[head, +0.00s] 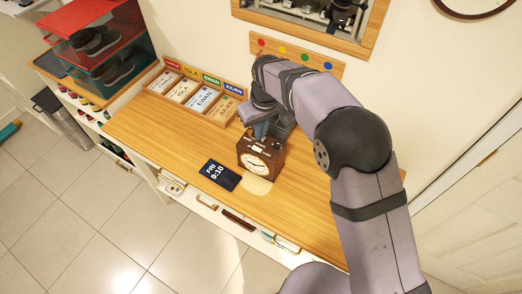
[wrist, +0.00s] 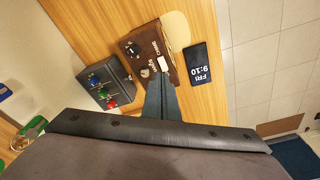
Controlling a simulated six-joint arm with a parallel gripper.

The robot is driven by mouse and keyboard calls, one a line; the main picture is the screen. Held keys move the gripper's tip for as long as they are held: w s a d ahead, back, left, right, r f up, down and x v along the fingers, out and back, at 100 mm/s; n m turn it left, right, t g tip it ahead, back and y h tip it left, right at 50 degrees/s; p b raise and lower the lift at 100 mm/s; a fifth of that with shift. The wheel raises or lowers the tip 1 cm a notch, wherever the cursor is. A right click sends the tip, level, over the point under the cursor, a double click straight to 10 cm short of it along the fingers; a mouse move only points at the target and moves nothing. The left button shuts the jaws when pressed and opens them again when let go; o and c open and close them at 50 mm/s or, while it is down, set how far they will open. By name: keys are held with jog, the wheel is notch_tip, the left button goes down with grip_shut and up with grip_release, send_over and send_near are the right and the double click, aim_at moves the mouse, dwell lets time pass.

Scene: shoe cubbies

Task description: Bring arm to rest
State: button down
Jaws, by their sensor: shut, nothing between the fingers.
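My gripper (wrist: 161,98) is shut and empty. In the wrist view its fingertips show in front of the brown clock's back. The brown clock (head: 262,158) stands upright on the wooden bench top (head: 150,125), its white dial facing the room; the wrist view shows its back with knobs and lettering (wrist: 146,50). In the head view my gripper comes down just behind the clock, and its fingertips are mostly hidden there. I cannot tell whether they touch the clock.
A black display reading FRI 9:10 (head: 219,175) lies left of the clock. Name-labelled trays (head: 188,94) stand along the wall. A dark box with colored knobs (wrist: 109,82) is near my gripper. Red and green shoe boxes (head: 97,35) stand far left. The bench's left front is clear.

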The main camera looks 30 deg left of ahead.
jog(key=shift+w+a+f+m, duration=0.15)
jog(key=shift+w+a+m, duration=0.1)
jog(key=shift+m, duration=0.15)
jog(key=s+d+f+m+g+h, duration=0.1)
jog(key=s+d+f, duration=0.35)
jog(key=d, duration=0.25)
jog(key=s+d+f+g+h, duration=0.1)
jog(key=s+d+f+h, duration=0.1)
jog(key=s+d+f, duration=0.35)
jog(key=s+d+r+m+b, duration=0.1)
jog(key=s+d+r+m, duration=0.15)
jog(key=d, duration=0.55)
jog(key=s+d+r+m+g, duration=0.1)
jog(key=s+d+r+m, duration=0.15)
jog(key=d, duration=0.55)
jog(key=s+d+r+m+b, duration=0.1)
jog(key=s+d, duration=0.2)
jog(key=d, duration=0.5)
jog(key=w+d+r+m+t+y+b, duration=0.1)
jog(key=w+d+r+m+t, duration=0.1)
jog(key=d, duration=0.5)
jog(key=shift+w+r+m, duration=0.7)
jog(key=shift+w+m, duration=0.15)
jog(key=shift+m, duration=0.25)
